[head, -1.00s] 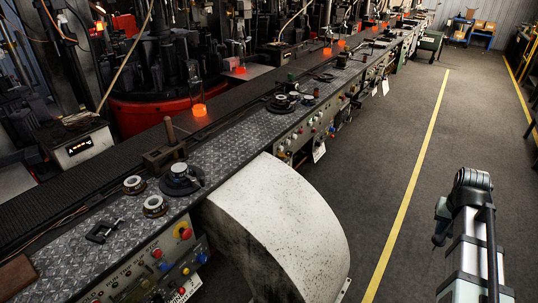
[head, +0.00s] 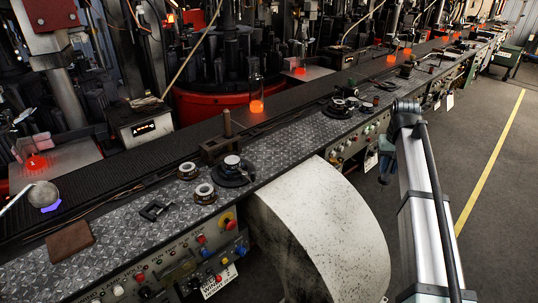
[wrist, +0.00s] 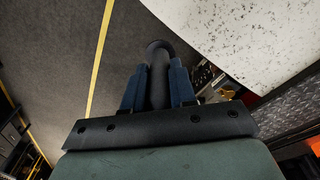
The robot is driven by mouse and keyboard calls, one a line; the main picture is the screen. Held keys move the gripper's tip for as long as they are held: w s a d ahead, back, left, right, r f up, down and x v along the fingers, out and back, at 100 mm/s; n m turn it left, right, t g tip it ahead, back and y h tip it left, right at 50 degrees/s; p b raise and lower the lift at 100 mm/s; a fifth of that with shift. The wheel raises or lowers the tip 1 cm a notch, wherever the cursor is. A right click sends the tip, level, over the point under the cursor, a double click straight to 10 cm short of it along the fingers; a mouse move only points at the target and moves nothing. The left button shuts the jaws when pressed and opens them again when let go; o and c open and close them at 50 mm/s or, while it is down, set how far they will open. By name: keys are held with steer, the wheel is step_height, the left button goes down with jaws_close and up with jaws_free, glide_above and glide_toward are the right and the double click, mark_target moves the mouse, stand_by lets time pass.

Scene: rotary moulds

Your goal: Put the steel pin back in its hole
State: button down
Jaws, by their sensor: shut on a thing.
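My gripper (wrist: 158,88) has two blue fingers shut on a dark grey steel pin (wrist: 158,62) with a rounded, wider far end. In the head view my gripper (head: 386,168) shows as a small blue shape beside my arm, over the aisle side of the bench, right of the white curved chute. The pin cannot be made out there. A dark block (head: 212,150) with a brown upright rod (head: 227,122) stands on the chequered-plate bench top (head: 290,148), to the left of my gripper. I cannot see an empty hole.
The white speckled chute (head: 320,220) curves down from the bench front. A round black fitting (head: 232,172), two ring pieces (head: 188,171), a clamp (head: 155,210) and a brown pad (head: 71,241) lie on the bench. Glowing glass (head: 256,106) stands behind. The aisle floor (head: 475,130) is clear.

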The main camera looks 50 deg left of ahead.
steer(key=s+a+r+n, duration=0.2)
steer(key=s+a+r, duration=0.15)
steer(key=a, duration=0.65)
steer(key=s+a+r+n, duration=0.15)
steer(key=s+a, duration=0.35)
steer(key=a, duration=0.5)
steer(key=s+a+r+n, duration=0.1)
steer(key=s+a+r, duration=0.3)
steer(key=a, duration=0.7)
steer(key=s+a+r+n+g, duration=0.1)
steer(key=s+a+r+n, duration=0.15)
steer(key=s+a, duration=0.75)
steer(key=s+a+r+n, duration=0.2)
steer(key=s+a+r, duration=0.2)
steer(key=s+a, duration=0.65)
step_height(320, 180, down, 9)
steer(key=shift+d, duration=0.35)
steer(key=shift+s+f, duration=0.1)
steer(key=shift+f, duration=0.35)
steer(key=c, duration=0.9)
jaws_free()
step_height(320, 180, up, 13)
steer(key=shift+f, duration=0.1)
